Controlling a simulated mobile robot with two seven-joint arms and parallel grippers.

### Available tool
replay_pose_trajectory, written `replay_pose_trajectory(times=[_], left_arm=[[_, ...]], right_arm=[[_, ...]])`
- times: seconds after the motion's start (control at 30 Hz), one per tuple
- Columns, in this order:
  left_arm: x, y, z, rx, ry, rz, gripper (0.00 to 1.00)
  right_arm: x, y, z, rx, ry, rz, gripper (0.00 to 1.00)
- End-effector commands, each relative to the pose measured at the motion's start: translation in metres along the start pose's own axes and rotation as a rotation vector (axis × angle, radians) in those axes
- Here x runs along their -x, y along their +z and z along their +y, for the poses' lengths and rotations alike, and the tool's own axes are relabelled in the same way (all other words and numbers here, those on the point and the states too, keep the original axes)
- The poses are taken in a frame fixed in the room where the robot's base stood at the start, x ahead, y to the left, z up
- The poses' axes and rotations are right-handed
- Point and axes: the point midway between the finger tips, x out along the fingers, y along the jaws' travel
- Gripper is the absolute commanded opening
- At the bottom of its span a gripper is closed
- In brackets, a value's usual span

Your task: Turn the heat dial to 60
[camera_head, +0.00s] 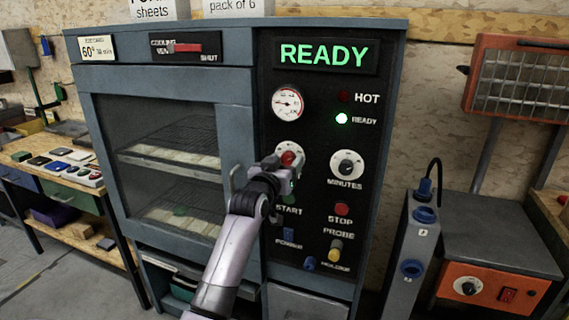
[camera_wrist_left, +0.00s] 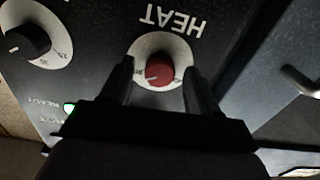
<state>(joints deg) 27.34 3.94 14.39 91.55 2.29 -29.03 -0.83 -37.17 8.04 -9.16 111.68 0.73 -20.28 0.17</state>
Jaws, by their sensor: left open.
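The heat dial has a red knob on a white round plate; it shows in the head view (camera_head: 290,158), partly covered by my left gripper (camera_head: 284,178). In the left wrist view, which shows the panel upside down, the red knob (camera_wrist_left: 160,69) sits below the word HEAT. A pale pointer mark on it points to the picture's lower left; the scale numbers are too small to read. My left gripper (camera_wrist_left: 158,88) is open, one finger on each side of the dial in the picture. I cannot tell whether either finger touches it. My right gripper is not in view.
The minutes dial (camera_head: 347,165) is right of the heat dial, with the stop button (camera_head: 342,209) below. A gauge (camera_head: 288,104) and a lit green READY display (camera_head: 324,56) are above. A card (camera_head: 97,48) reads 60°. The oven door handle (camera_head: 233,181) is close left of my gripper.

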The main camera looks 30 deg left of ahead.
Motion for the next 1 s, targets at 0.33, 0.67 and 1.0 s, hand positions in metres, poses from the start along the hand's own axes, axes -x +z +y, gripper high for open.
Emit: replay_pose_trajectory(times=[0.33, 0.67, 1.0], left_arm=[[0.0002, 0.0002, -0.0001, 0.000, 0.000, 0.000, 0.05], [0.0003, 0.0005, 0.0006, 0.057, 0.000, -0.001, 0.05], [0.0002, 0.0008, 0.0008, 0.302, -0.001, -0.001, 0.05]], right_arm=[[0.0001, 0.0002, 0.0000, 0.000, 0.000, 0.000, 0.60], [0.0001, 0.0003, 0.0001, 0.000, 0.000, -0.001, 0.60], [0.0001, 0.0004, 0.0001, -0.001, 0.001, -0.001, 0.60]])
